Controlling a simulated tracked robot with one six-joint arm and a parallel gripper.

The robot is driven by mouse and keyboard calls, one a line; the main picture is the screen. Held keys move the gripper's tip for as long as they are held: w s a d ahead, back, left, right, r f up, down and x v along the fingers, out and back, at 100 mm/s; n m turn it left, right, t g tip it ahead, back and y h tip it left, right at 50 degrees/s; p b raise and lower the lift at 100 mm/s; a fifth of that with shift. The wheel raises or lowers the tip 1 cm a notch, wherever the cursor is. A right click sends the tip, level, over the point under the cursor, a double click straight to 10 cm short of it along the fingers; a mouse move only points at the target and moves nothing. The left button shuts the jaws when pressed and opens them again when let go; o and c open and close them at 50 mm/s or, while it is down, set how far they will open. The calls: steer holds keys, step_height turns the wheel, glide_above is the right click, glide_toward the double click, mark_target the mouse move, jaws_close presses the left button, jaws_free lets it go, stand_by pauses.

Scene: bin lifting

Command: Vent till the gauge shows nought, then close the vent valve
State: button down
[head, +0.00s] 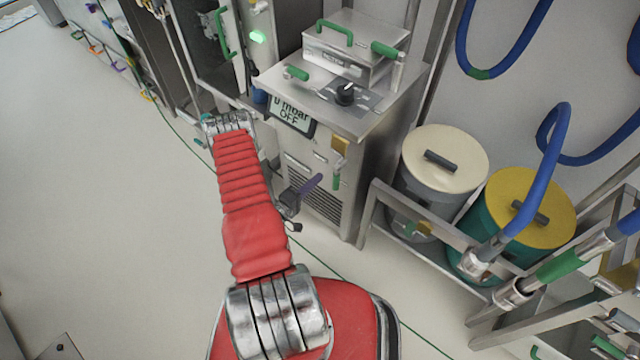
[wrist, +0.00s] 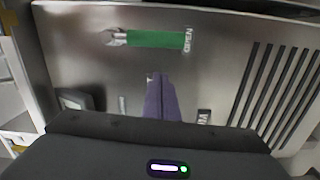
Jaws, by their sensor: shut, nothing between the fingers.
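The gauge display (head: 292,115) on the cabinet front reads "mbar" and "OFF". The digit before "mbar" looks like 0, but its upper part is cut off by the worktop edge. The vent valve has a green lever (head: 337,182), which hangs down on the cabinet front in the head view. In the wrist view the green lever (wrist: 155,39) lies across the top, its free end at the label "OPEN". My gripper (head: 317,179) is shut and empty, its purple fingers just left of the lever. In the wrist view my gripper (wrist: 158,76) points at the panel below the lever, apart from it.
The cabinet worktop carries a black knob (head: 345,94) and a steel box (head: 356,45) with green handles. A vent grille (head: 318,195) is low on the front. A rack at right holds a cream-lidded drum (head: 430,150) and a yellow-lidded drum (head: 545,190). The floor at left is clear.

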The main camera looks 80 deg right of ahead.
steer(key=v, duration=1)
steer(key=shift+w, duration=0.2)
steer(key=shift+d+r, duration=0.1)
stand_by(0.5)
